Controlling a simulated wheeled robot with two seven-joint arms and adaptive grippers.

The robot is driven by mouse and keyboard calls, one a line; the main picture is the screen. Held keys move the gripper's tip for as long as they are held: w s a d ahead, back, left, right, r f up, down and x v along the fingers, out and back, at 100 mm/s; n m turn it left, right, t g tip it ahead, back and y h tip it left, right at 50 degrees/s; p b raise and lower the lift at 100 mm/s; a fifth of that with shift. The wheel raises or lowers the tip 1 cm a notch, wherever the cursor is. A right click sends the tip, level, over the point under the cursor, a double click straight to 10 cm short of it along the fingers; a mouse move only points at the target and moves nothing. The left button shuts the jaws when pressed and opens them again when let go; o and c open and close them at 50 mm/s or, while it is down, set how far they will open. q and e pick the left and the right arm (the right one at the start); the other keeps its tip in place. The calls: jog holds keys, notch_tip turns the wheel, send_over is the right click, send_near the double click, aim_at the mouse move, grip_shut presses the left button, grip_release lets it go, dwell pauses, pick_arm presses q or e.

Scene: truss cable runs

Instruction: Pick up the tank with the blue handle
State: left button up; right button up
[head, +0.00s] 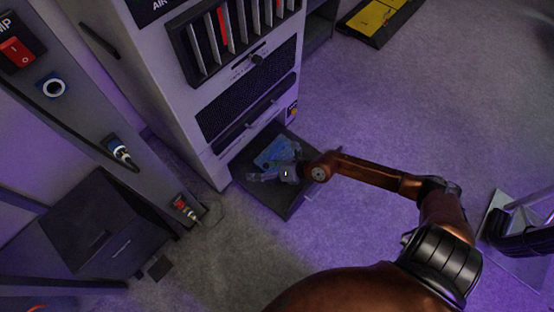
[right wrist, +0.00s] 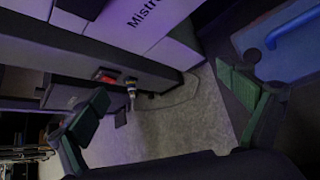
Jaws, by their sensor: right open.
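The blue tank (head: 277,152) sits on a dark low tray (head: 247,187) at the foot of a grey cabinet. In the right wrist view its blue body (right wrist: 280,62) and brighter blue handle (right wrist: 296,34) show at the upper right edge, cut off by the frame. My right gripper (head: 268,174) is over the tray, just in front of the tank. In the right wrist view its green-padded fingers (right wrist: 163,88) are spread apart with nothing between them. The tank and handle lie beyond the right finger, outside the gap. My left gripper is not in view.
The grey cabinet (head: 213,125) with slots and a vent rises behind the tray. A post with a red switch (head: 16,50) and cable connectors (head: 121,152) stands left, beside a dark box (head: 105,238). Yellow items (head: 376,18) lie at the top right.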

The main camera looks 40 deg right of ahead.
jog(key=d+f+n+g+h, duration=0.2)
jog(key=d+f, duration=0.1)
jog(key=d, duration=0.3)
jog(key=n+g+h, duration=0.1)
jog(key=h, duration=0.2)
send_near(279, 155)
notch_tip(279, 155, up, 2)
jog(key=w, duration=0.2)
jog(key=shift+w+a+f+g+b, duration=0.1)
jog(key=shift+w+f+g+b, duration=0.2)
jog(key=shift+f+b, duration=0.4)
jog(key=shift+w+a+f+n, duration=0.1)
jog(key=shift+w+f+n, duration=0.2)
jog(key=shift+f, duration=0.1)
jog(key=b+x, duration=0.2)
jog(key=shift+f+b, duration=0.3)
jog(key=shift+b, duration=0.1)
jog(key=shift+w+f+b, duration=0.35)
jog(key=shift+f+b, duration=0.25)
jog(key=shift+b, duration=0.05)
jog(key=shift+w+f+b, duration=0.4)
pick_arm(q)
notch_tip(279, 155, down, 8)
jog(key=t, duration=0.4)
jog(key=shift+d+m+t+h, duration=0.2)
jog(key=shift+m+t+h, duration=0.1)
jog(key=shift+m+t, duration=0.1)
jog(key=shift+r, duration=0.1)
pick_arm(e)
jog(key=shift+r, duration=0.1)
